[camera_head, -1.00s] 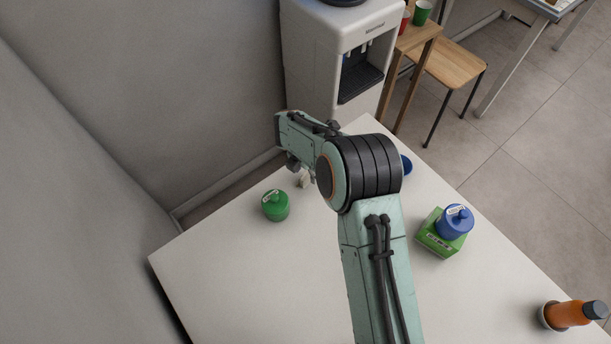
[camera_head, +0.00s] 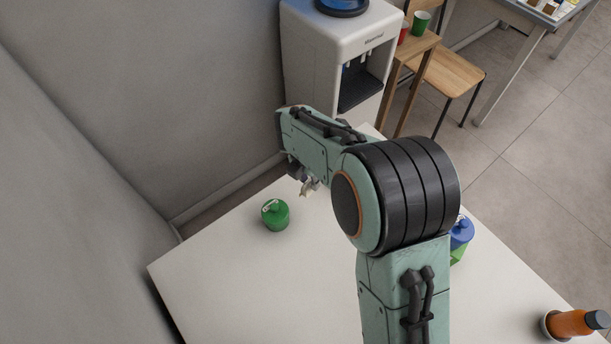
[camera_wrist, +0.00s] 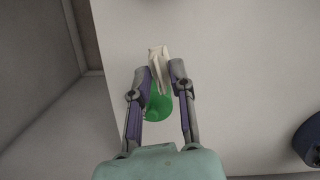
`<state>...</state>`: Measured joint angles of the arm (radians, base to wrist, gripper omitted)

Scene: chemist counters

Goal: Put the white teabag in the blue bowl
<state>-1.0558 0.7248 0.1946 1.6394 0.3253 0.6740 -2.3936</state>
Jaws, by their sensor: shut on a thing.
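The white teabag (camera_wrist: 157,64) is pinched between the fingertips of my gripper (camera_wrist: 160,72) in the wrist view. In the head view, the teabag (camera_head: 306,188) is a small pale shape under my gripper (camera_head: 307,182), held above the white counter. The blue bowl is hidden behind my arm in the head view. A dark blue round thing (camera_wrist: 309,142) at the right edge of the wrist view, cut off by the frame, may be the bowl; I cannot tell for sure.
A green canister (camera_head: 275,214) stands left of my gripper and shows partly between the fingers in the wrist view. A blue canister (camera_head: 462,231) on a green box (camera_head: 458,252) is mostly behind my arm. An orange bottle (camera_head: 570,323) lies at the right corner. The counter's (camera_head: 240,290) front left is clear.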

